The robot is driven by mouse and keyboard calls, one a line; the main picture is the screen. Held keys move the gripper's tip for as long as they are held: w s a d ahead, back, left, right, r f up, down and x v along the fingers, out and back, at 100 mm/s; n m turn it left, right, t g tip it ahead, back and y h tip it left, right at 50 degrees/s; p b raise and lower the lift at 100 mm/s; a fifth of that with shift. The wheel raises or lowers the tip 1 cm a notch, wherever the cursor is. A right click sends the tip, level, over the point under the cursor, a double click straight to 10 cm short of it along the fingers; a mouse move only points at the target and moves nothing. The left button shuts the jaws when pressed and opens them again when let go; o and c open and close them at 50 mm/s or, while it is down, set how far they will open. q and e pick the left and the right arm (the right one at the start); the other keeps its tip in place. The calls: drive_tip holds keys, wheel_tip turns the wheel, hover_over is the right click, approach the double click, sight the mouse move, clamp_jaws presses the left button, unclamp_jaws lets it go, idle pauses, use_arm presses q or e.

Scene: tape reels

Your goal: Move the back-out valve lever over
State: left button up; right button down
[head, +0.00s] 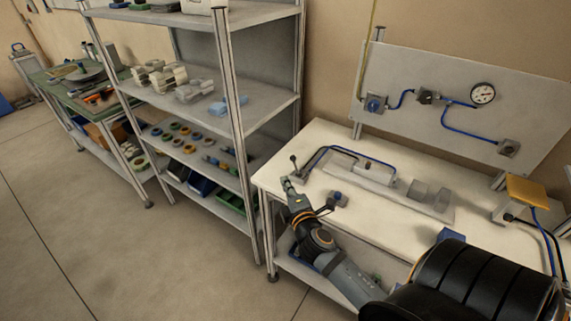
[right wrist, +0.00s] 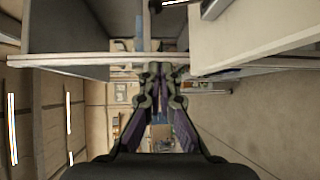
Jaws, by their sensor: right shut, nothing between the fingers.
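The valve lever (head: 294,163) stands at the left end of the white workbench, a thin stem with a dark knob, tilted a little to the left. Its base joins a blue tube. My right gripper (head: 287,184) is just in front of the lever, at the bench's left edge; a small gap seems to lie between them, but I cannot tell whether they touch. In the right wrist view the fingers of my right gripper (right wrist: 163,70) are together and empty. The lever cannot be made out surely there. My left gripper is out of view.
The workbench (head: 331,136) carries a grey fixture (head: 375,172) with the blue tube and a small blue-topped valve (head: 337,198) close to my right arm. A yellow-topped box (head: 526,191) stands at right. A gauge panel (head: 455,90) is behind; a shelf rack (head: 237,118) is left.

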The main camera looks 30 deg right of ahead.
sight(295, 165)
drive_tip(key=shift+w+a+r+n+t+y, duration=0.1)
drive_tip(key=shift+a+n+t+y, duration=0.1)
drive_tip(key=shift+n+t+y, duration=0.15)
drive_tip(key=shift+w, duration=0.1)
drive_tip(key=p+x, duration=0.2)
drive_tip(key=x, duration=0.7)
drive_tip(key=shift+w+d, duration=0.1)
drive_tip(key=shift+d, duration=0.1)
drive_tip(key=shift+s+d+r+p, duration=0.15)
drive_tip(key=shift+s+d, duration=0.15)
drive_tip(key=shift+d, duration=0.3)
drive_tip(key=shift+s+d+f+p, duration=0.1)
drive_tip(key=shift+s+d+p, duration=0.1)
drive_tip(key=shift+s+d, duration=0.25)
drive_tip(key=shift+s+d+r+p, duration=0.1)
drive_tip(key=shift+s+d+p, duration=0.1)
drive_tip(key=shift+d, duration=0.5)
drive_tip(key=shift+w, duration=0.1)
drive_tip(key=shift+a, duration=0.1)
